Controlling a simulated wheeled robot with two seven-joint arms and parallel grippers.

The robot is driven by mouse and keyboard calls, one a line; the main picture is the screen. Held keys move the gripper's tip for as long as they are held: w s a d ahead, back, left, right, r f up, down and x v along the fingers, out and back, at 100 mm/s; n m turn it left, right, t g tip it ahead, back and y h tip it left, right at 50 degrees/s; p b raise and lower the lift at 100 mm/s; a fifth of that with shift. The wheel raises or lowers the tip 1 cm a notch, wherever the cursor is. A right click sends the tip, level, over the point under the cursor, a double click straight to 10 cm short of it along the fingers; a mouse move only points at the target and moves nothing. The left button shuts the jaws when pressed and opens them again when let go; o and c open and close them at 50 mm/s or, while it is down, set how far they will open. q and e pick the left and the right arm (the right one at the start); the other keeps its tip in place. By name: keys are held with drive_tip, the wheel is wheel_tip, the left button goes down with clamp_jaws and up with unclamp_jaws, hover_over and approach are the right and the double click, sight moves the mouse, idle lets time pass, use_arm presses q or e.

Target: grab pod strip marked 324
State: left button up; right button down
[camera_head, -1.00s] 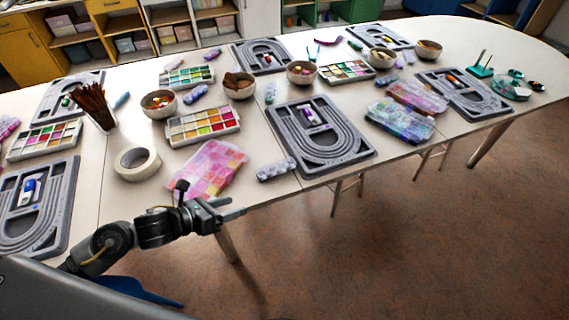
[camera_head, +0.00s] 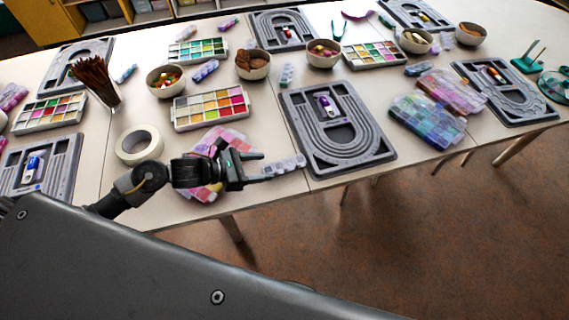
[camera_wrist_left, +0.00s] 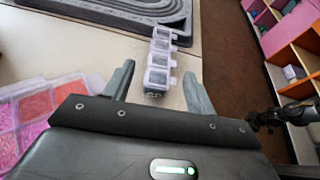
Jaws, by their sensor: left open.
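A clear pod strip with several lidded cells (camera_head: 285,165) lies near the table's front edge, left of the central grey bead board. It also shows in the left wrist view (camera_wrist_left: 160,52), running away from me. Its marking is too small to read. My left gripper (camera_head: 258,168) is open just left of the strip. In the left wrist view the fingers (camera_wrist_left: 158,76) stand on either side of the strip's near end, without gripping it. Other pod strips lie farther back, one near the board (camera_head: 286,75) and a purple one (camera_head: 205,70). My right gripper is out of view.
The central bead board (camera_head: 375,150) lies right of the strip. A pink bead box (camera_head: 205,192) lies under and beside my left gripper. A roll of white tape (camera_head: 127,152) and a palette box (camera_head: 180,123) are close by. The table edge is near.

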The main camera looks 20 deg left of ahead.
sight(279, 166)
use_arm(q)
drive_tip(key=shift+w+d+f, duration=0.1)
drive_tip(key=shift+d+f, duration=0.05)
drive_tip(key=shift+w+d, duration=0.1)
drive_tip(key=shift+d, duration=0.05)
drive_tip(key=p+x, duration=0.1)
drive_tip(key=x, duration=0.3)
drive_tip(key=shift+w+d+f, duration=0.1)
drive_tip(key=shift+w+d, duration=0.05)
drive_tip(key=shift+w+d+f, duration=0.15)
drive_tip(key=shift+d+f, duration=0.05)
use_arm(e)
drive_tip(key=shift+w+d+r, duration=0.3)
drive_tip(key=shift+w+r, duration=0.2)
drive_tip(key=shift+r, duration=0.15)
use_arm(q)
drive_tip(key=shift+c, duration=0.2)
drive_tip(key=c, duration=0.8)
drive_tip(key=shift+c, duration=0.4)
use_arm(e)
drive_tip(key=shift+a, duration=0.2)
use_arm(q)
drive_tip(key=shift+r, duration=0.1)
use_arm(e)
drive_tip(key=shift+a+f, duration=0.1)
